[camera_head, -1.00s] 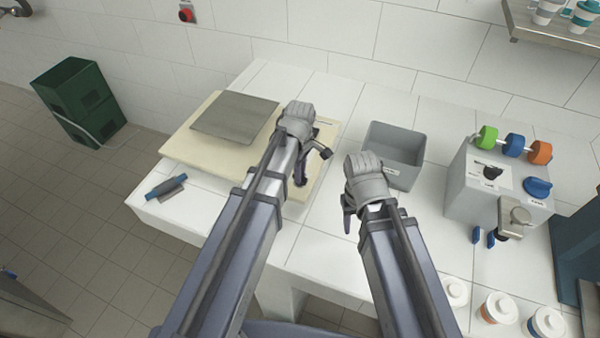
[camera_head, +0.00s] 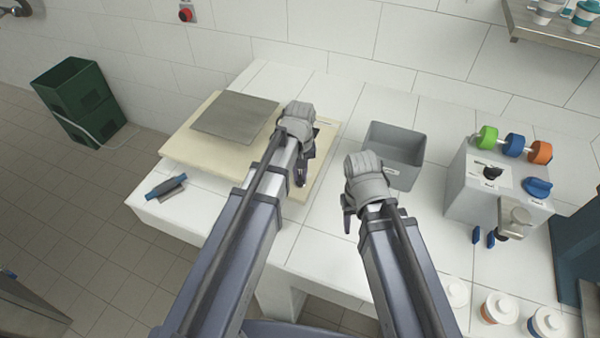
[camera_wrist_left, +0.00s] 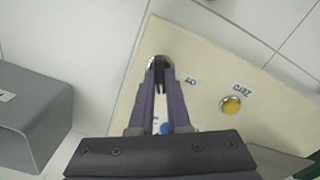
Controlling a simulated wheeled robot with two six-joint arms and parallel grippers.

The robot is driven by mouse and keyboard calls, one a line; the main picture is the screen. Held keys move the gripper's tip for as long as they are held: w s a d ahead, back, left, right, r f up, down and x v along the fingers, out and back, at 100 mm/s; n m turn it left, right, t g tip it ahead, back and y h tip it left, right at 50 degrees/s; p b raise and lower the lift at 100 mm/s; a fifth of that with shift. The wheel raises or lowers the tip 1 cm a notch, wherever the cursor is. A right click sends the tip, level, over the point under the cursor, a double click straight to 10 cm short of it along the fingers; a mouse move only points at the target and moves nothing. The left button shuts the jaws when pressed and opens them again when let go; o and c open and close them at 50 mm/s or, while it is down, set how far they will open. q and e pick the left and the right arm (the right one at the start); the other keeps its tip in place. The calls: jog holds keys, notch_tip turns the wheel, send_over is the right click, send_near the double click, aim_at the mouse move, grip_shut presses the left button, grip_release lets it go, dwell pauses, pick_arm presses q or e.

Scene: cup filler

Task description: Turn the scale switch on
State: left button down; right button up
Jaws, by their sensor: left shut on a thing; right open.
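The scale is a cream slab (camera_head: 195,148) with a grey metal plate (camera_head: 235,115) on top. In the left wrist view its cream surface (camera_wrist_left: 210,60) carries a dark switch lever (camera_wrist_left: 159,62) on a round metal base, with a small label beside it. A yellow button (camera_wrist_left: 231,105) labelled zero is to the right. My left gripper (camera_wrist_left: 161,76) is shut on the switch lever, its fingertips hiding part of it. In the head view, my left gripper (camera_head: 302,178) is over the scale's right part. My right gripper (camera_head: 346,216) is open and empty above the white counter.
A grey bin (camera_head: 397,150) stands right of the scale and shows in the left wrist view (camera_wrist_left: 35,115). A grey dispenser box (camera_head: 475,190) with coloured knobs is farther right. Lidded cups (camera_head: 500,308) stand at the front right. A blue-handled tool (camera_head: 166,187) lies at the left edge.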

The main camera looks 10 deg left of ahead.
aim_at(300, 176)
pick_arm(q)
jog(key=m, duration=0.5)
jog(key=shift+m, duration=0.3)
dwell(0.4)
jog(key=c, duration=0.9)
grip_release()
notch_tip(300, 176, up, 8)
jog(key=p, duration=0.8)
jog(key=shift+f, duration=0.1)
